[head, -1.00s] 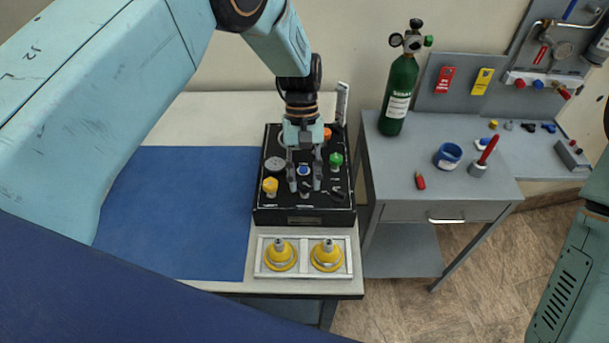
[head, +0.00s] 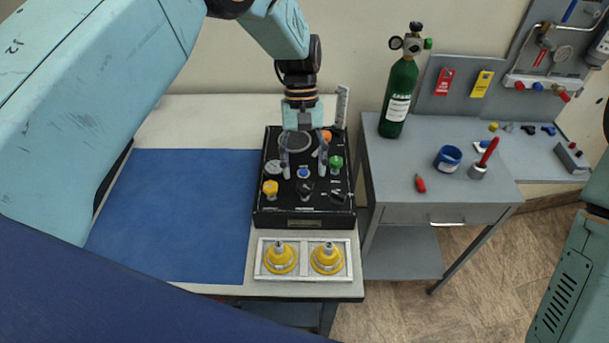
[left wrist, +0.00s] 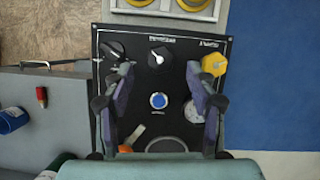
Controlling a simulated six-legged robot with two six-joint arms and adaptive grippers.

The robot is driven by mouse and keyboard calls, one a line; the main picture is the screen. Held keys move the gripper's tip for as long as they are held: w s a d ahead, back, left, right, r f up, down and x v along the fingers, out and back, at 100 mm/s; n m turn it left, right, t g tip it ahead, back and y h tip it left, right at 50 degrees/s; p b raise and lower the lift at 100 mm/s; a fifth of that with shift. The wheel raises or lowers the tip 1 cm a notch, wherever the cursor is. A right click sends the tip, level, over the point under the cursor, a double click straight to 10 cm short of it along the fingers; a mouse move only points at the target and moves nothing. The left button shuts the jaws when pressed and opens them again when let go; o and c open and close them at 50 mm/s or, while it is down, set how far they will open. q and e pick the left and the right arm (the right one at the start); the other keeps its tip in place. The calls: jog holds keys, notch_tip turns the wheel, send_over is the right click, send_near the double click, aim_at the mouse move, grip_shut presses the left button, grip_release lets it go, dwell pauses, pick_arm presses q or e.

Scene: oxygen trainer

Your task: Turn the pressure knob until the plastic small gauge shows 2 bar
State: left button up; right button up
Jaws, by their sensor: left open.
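The black trainer box (head: 264,206) stands on the bench. Its black centre knob with a white pointer (left wrist: 160,57) is at the front middle, also visible in the head view (head: 305,188); its label is too small to read surely. A small white-faced gauge (head: 273,167) sits left of centre; it is partly behind a finger in the left wrist view (left wrist: 192,112), and its reading is illegible. A larger round gauge (head: 296,143) is behind. My left gripper (head: 303,174) is open and empty over the panel, fingers either side of the blue button (left wrist: 158,100). My right gripper is out of view.
The panel also carries yellow (head: 270,187), green (head: 336,162) and orange (head: 327,135) knobs. A tray (head: 304,275) with two yellow parts lies in front. A blue mat (head: 180,215) is left, a grey cart (head: 440,211) and green cylinder (head: 398,95) right.

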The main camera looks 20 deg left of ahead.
pick_arm(q)
jog(key=v, duration=0.8)
jog(key=shift+r, duration=0.2)
